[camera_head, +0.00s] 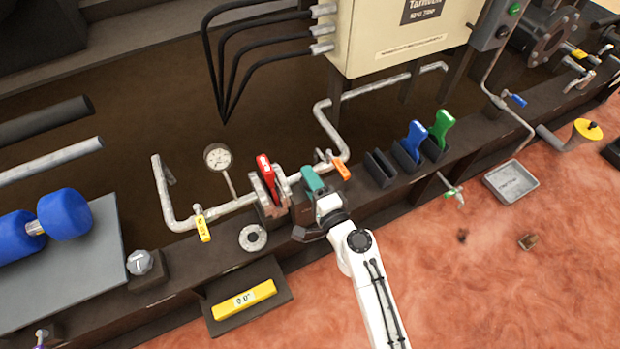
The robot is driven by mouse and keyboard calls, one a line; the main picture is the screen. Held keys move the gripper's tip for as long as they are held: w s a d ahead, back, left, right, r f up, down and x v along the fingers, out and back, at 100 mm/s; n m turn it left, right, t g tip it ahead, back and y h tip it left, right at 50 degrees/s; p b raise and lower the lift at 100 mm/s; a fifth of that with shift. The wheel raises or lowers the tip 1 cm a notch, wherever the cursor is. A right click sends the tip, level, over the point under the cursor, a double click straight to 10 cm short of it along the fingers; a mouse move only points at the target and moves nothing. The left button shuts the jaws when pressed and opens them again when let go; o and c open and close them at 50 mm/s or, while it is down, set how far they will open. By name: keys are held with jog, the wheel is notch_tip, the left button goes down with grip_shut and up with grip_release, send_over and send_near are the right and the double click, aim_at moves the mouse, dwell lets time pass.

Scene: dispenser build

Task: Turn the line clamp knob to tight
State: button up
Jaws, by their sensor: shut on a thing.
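A grey pipe (236,206) runs along the dark beam into a metal flange clamp (271,198) with a red handle (264,168) standing up in it. My gripper (318,193) is just right of this clamp, seen from above and behind. It appears shut on a teal piece (311,179) beside the pipe. The fingertips and the lower part of the teal piece are hidden. No part is plainly marked as the line clamp knob, and I cannot tell whether the teal piece is it or whether it is tight.
An orange lever (341,170) sits close right of my gripper. A round gauge (218,157) and yellow lever (203,228) are to the left. Slotted holders with blue (412,142) and green (440,129) handles stand to the right. A grey tray (512,182) lies on open reddish ground.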

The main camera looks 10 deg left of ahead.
jog(key=m+t+h+p, duration=0.2)
jog(key=m+h, duration=0.1)
jog(key=h, duration=0.2)
jog(key=shift+a+r+m, duration=0.1)
jog(key=shift+m, duration=0.2)
jog(key=shift+m+t+h+p, duration=0.5)
jog(key=shift+m+h, duration=1.2)
jog(key=shift+h, duration=1)
jog(key=shift+f, duration=0.2)
jog(key=o, duration=0.7)
jog(key=shift+s, duration=0.1)
jog(key=s+p, duration=0.2)
jog(key=s, duration=0.8)
jog(key=shift+s+a+p, duration=0.1)
jog(key=shift+s+p, duration=0.25)
